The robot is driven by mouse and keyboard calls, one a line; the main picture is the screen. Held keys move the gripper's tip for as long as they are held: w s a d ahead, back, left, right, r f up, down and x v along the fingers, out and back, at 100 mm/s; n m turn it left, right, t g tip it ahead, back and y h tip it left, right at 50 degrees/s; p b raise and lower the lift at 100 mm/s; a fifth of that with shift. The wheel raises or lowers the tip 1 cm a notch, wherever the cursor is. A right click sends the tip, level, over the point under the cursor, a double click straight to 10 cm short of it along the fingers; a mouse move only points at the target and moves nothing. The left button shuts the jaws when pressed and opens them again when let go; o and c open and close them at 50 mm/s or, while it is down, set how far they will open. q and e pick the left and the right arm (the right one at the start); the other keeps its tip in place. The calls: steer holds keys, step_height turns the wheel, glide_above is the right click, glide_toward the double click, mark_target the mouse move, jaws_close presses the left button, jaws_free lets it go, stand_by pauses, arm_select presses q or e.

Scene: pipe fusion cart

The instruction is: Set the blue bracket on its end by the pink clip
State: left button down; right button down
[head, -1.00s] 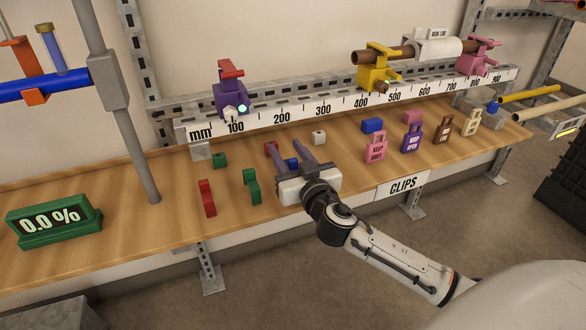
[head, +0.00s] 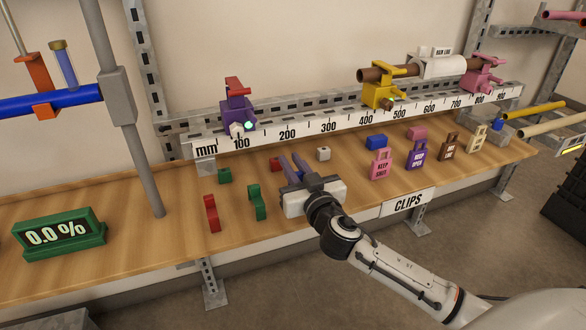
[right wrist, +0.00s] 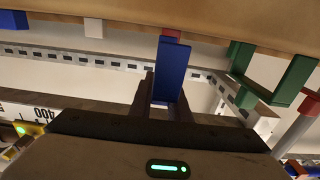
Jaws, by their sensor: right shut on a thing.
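The blue bracket (right wrist: 172,70) is between the two fingers of my right gripper in the right wrist view. My right gripper (head: 293,164) is shut on it, low over the wooden bench. In the head view the fingers and hand hide most of the bracket; I cannot tell whether it touches the bench. A small pink block (head: 417,133), which looks like the pink clip, sits farther right on the bench, behind the purple tag. It is well apart from my gripper. My left gripper is not in view.
A red bracket (head: 211,213) and a green bracket (head: 257,202) stand left of my right gripper. Small red (head: 275,163), white (head: 323,153) and blue (head: 376,142) blocks lie behind. Padlock-shaped tags, including a pink one (head: 382,163), stand at right. The ruler rail (head: 330,126) runs behind.

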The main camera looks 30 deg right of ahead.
steer(key=r+b+v, duration=0.1)
steer(key=r+v, duration=0.1)
steer(key=v, duration=1.6)
steer(key=shift+r, duration=0.25)
